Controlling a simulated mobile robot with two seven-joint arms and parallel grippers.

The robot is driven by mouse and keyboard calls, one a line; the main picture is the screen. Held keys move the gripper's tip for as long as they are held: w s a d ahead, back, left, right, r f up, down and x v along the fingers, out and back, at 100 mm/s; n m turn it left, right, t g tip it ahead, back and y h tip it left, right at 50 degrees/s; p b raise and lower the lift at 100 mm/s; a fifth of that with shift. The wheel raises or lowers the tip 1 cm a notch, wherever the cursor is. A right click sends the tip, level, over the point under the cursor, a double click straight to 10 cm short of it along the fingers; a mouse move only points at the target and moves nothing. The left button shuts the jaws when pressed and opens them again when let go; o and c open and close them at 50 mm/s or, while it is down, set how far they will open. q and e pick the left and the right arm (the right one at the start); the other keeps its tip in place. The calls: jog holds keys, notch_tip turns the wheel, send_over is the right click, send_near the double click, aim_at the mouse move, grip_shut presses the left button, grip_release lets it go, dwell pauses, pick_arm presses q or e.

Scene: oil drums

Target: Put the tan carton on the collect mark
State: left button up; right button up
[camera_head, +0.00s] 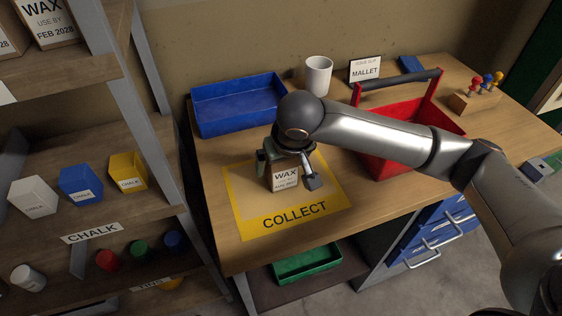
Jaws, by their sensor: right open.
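The tan carton (285,182), labelled WAX, stands upright inside the yellow-bordered collect mark (293,215) on the wooden table. My right gripper (288,176) is directly above and around the carton, with its fingers open on either side of it. Its arm comes in from the right and hides part of the mark's far side and the carton's top. I cannot tell whether a finger touches the carton. My left gripper is not in view.
A blue tray (238,106) and a white cup (318,75) stand at the table's back. A red tool carrier (398,175) is right of the mark, partly behind my arm. A shelf (90,222) with chalk boxes stands at the left.

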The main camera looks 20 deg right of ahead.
jog(key=shift+r, duration=0.1)
jog(key=p+v, duration=0.1)
jog(key=v, duration=1.1)
